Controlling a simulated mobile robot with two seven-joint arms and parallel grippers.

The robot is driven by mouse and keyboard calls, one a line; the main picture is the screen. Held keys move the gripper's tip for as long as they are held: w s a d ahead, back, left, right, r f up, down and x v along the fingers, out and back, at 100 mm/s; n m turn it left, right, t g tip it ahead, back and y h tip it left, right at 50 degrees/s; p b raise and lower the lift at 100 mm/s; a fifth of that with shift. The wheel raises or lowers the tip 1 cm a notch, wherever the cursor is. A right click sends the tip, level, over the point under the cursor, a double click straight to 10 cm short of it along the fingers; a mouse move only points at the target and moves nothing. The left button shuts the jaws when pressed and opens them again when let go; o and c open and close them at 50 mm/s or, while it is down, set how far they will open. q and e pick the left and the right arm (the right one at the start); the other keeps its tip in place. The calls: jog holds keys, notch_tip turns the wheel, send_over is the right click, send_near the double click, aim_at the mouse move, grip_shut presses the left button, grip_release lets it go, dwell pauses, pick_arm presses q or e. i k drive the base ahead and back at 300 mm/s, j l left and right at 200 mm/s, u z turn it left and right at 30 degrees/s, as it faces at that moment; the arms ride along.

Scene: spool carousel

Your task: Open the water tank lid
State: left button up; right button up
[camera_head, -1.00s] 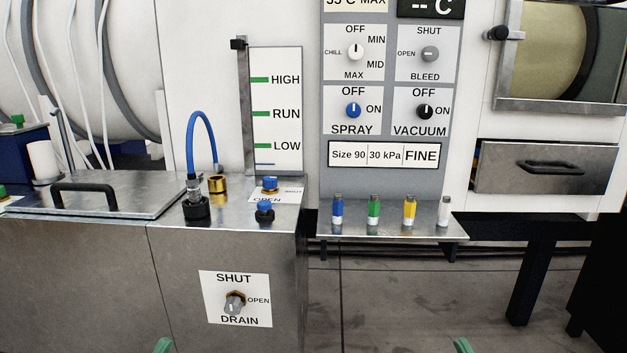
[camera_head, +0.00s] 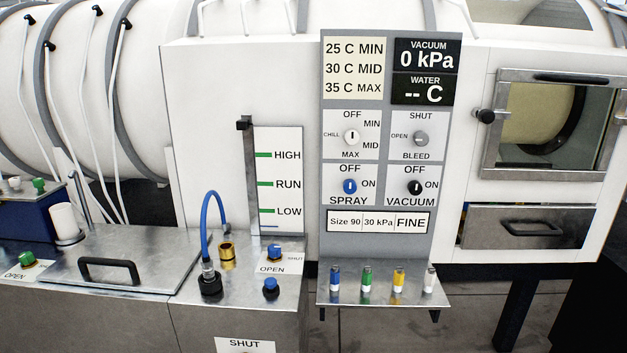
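The water tank lid (camera_head: 150,258) is a flat metal plate with a black bar handle (camera_head: 109,269) near its front left edge. It lies flat and closed on top of the metal tank (camera_head: 120,319) at the lower left. Neither of my grippers shows in the head view, so nothing of mine is seen at the lid or its handle.
Right of the lid stand a blue hose (camera_head: 207,224) on a black fitting, a brass fitting (camera_head: 227,255) and blue knobs (camera_head: 271,287). A shelf (camera_head: 382,291) with several coloured nozzles juts out below the control panel (camera_head: 381,242). A white roll (camera_head: 64,222) stands behind the lid.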

aim_at(153, 261)
jog(key=i+j, duration=0.1)
jog(key=j, duration=0.95)
jog(key=i+j, duration=0.1)
jog(key=j, duration=1)
jog(key=z, duration=0.05)
